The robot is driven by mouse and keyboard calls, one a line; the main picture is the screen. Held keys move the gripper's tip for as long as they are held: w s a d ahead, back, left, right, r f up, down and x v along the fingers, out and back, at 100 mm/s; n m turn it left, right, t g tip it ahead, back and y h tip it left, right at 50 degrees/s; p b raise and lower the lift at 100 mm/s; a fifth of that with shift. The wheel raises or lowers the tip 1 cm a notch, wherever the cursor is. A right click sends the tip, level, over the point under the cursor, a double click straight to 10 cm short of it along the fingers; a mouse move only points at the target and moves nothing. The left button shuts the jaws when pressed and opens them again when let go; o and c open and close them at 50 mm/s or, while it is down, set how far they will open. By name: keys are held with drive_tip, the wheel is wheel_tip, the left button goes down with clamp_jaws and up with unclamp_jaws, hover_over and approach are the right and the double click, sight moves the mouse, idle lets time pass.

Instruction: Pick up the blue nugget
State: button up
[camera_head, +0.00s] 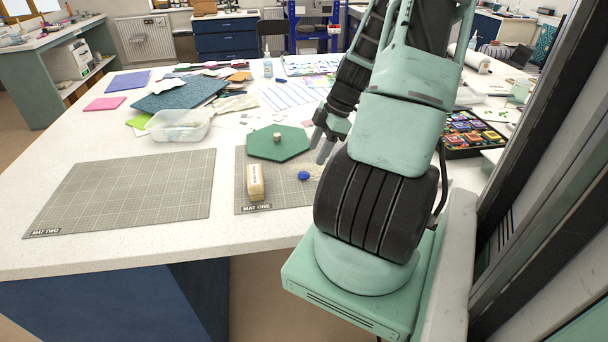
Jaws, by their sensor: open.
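The blue nugget (304,176) is a small round blue piece lying on the grey gridded mat labelled MAT ONE (243,190). It lies right of a cream block (256,183) and in front of a green hexagonal plate (262,146). My gripper (322,148) is open and empty above the right part of the mat. In the picture it is above and a little right of the nugget. My arm hides the right side of the mat.
A small tan cylinder (277,137) stands on the green plate. A pale scattered patch (314,170) lies beside the nugget. An empty gridded mat labelled MAT TWO (125,195) lies left. A clear tub (180,125) and coloured sheets (180,94) are behind.

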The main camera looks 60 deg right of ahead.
sight(305, 172)
drive_tip(key=shift+p+x, duration=0.55)
drive_tip(key=shift+x, duration=2.8)
drive_tip(key=shift+w+r, duration=0.1)
drive_tip(key=shift+w, duration=0.1)
drive_tip(key=c, duration=1)
